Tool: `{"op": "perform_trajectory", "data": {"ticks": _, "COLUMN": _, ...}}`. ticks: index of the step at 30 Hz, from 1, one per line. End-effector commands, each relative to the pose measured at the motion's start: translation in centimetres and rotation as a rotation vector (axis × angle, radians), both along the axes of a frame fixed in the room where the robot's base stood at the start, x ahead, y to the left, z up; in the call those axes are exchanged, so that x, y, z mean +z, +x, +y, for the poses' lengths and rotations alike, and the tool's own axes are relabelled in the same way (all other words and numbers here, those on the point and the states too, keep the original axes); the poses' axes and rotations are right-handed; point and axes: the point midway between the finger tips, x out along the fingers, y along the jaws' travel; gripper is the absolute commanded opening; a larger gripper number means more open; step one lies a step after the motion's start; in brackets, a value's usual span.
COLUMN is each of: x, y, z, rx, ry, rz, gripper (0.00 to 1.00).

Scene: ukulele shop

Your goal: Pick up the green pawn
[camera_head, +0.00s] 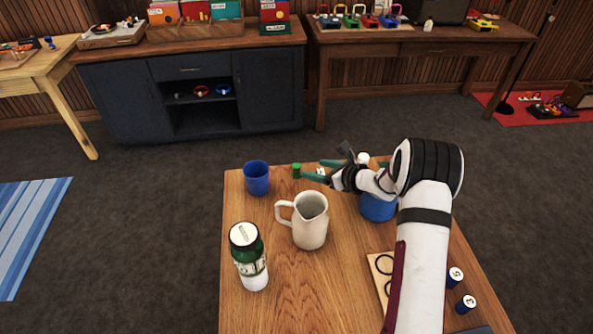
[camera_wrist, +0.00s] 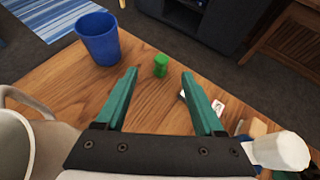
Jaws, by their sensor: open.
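The green pawn (camera_head: 297,171) is a small green cylinder-like piece standing upright near the far edge of the wooden table. In the wrist view the pawn (camera_wrist: 161,65) stands beyond the fingertips, roughly between their lines. My gripper (camera_head: 320,170) reaches toward it from the right in the head view. In the wrist view my gripper (camera_wrist: 160,75) has its two teal fingers spread wide, with nothing between them. The fingers do not appear to touch the pawn.
A blue cup (camera_head: 257,178) stands left of the pawn. A cream pitcher (camera_head: 309,222) and a green-and-white bottle (camera_head: 249,257) stand nearer. A blue pot (camera_head: 377,207) sits under my arm. The table edge is close behind the pawn.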

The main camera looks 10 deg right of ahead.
Motion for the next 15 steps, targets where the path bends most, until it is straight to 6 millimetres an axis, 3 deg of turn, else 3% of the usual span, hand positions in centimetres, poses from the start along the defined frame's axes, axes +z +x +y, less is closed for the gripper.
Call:
{"op": "perform_trajectory", "data": {"ticks": 3, "x": -1.3, "y": 1.9, "z": 1.3, "rx": 0.002, "ry": 0.0, "rz": 0.0, "gripper": 0.7}}
{"op": "perform_trajectory", "data": {"ticks": 15, "x": -5.2, "y": 6.1, "z": 3.7, "rx": 0.001, "ry": 0.0, "rz": 0.0, "gripper": 0.7}}
